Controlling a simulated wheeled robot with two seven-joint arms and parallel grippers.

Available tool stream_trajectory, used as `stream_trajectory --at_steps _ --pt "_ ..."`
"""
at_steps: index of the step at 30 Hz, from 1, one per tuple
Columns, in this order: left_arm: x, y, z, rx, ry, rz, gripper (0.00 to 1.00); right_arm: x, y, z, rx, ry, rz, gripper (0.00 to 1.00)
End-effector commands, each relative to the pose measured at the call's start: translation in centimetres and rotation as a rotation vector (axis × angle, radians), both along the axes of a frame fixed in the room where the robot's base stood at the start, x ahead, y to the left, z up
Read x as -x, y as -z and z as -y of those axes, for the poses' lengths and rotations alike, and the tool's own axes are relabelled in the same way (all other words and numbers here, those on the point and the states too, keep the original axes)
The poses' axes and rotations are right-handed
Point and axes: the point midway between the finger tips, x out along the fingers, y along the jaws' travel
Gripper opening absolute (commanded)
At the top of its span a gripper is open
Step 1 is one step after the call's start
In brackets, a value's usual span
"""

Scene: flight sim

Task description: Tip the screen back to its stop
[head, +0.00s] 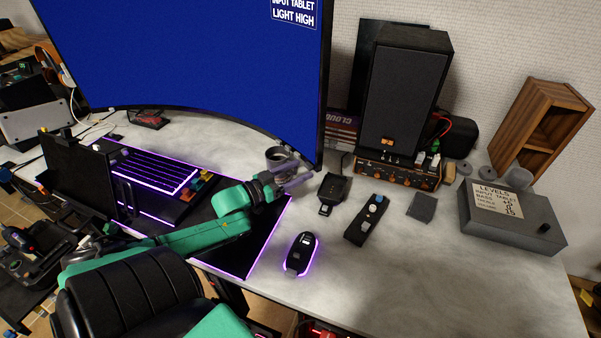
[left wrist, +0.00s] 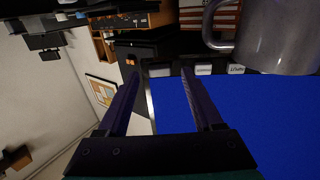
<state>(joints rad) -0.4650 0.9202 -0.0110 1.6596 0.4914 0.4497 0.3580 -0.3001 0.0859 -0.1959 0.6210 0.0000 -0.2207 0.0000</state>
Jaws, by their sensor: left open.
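The screen is a large curved monitor (head: 190,60) with a blue face and dark frame at the back left of the desk. It shows a white-on-blue text panel at its upper right. In the left wrist view the blue screen (left wrist: 245,115) fills the right side. My left gripper (head: 298,178) is open just in front of the screen's lower right corner. Its fingers (left wrist: 158,76) are apart with nothing gripped between them; contact with the screen cannot be told. A grey mug (head: 278,157) is close by the gripper. My right gripper is not in view.
A black speaker (head: 405,85) stands on an orange-trimmed unit (head: 398,171) right of the screen. A glowing mouse (head: 300,254) and a small control strip (head: 367,220) lie in front. A grey box (head: 511,222) sits at right. The front right desk is clear.

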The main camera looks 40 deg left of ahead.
Motion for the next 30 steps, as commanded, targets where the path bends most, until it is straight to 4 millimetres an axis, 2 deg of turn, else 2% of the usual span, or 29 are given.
stream_trajectory --at_steps 3,11,12,16,17,30 --pt "-0.98 0.0 0.22 -0.002 0.0 0.0 0.68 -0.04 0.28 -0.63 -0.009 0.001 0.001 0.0" --pt "-1.11 0.0 0.27 -0.002 0.0 -0.001 0.68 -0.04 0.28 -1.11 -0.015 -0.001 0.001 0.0" --pt "-1.11 0.0 0.27 -0.002 0.0 -0.001 0.52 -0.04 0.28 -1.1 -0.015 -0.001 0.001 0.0" --pt "-1.08 0.0 0.28 -0.002 0.0 -0.001 0.02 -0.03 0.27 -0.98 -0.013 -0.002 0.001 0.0" --pt "-1.08 0.0 0.28 -0.002 0.0 0.0 0.0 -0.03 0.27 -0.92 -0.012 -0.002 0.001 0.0" --pt "-1.07 0.0 0.31 -0.002 0.001 0.0 0.0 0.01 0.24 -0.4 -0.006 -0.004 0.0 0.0"
